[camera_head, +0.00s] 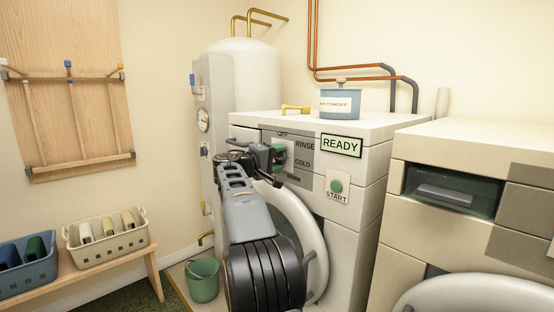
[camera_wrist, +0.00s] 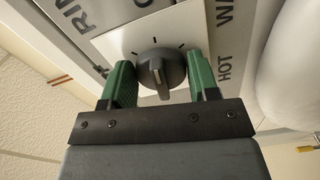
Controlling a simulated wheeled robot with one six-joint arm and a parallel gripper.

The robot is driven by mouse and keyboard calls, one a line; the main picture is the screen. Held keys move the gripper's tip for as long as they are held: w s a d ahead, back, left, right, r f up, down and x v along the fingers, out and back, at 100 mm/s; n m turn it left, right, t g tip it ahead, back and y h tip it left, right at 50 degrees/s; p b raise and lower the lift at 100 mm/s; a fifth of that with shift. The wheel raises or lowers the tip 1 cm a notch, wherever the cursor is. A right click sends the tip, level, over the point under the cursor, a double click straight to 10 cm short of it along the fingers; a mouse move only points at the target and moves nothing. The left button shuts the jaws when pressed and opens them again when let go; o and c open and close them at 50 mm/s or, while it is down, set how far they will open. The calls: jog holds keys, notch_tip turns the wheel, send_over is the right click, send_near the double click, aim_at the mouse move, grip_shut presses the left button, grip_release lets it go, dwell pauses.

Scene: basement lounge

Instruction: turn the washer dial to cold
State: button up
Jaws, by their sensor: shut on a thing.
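The washer (camera_head: 345,200) stands in the middle of the head view. Its panel has a printed ring of labels: OFF, RINSE, COLD and WARM read in the head view, and HOT shows in the wrist view. The dark round dial (camera_wrist: 160,70) sits on a white plate with tick marks. In the head view, my gripper (camera_head: 277,157) is at the panel and hides the dial.
A READY display (camera_head: 341,146) and a green START button (camera_head: 337,186) are right of the dial. A blue tin (camera_head: 340,102) stands on the washer. A second machine (camera_head: 470,190) is at right. A green bucket (camera_head: 202,281) and a bench with baskets (camera_head: 105,238) are at left.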

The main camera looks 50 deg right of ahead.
jog(key=o, duration=0.9)
jog(key=a, duration=0.4)
jog(key=a+p, duration=0.1)
jog(key=a, duration=0.4)
jog(key=w+a+p, duration=0.1)
jog(key=a, duration=0.3)
jog(key=shift+a, duration=0.4)
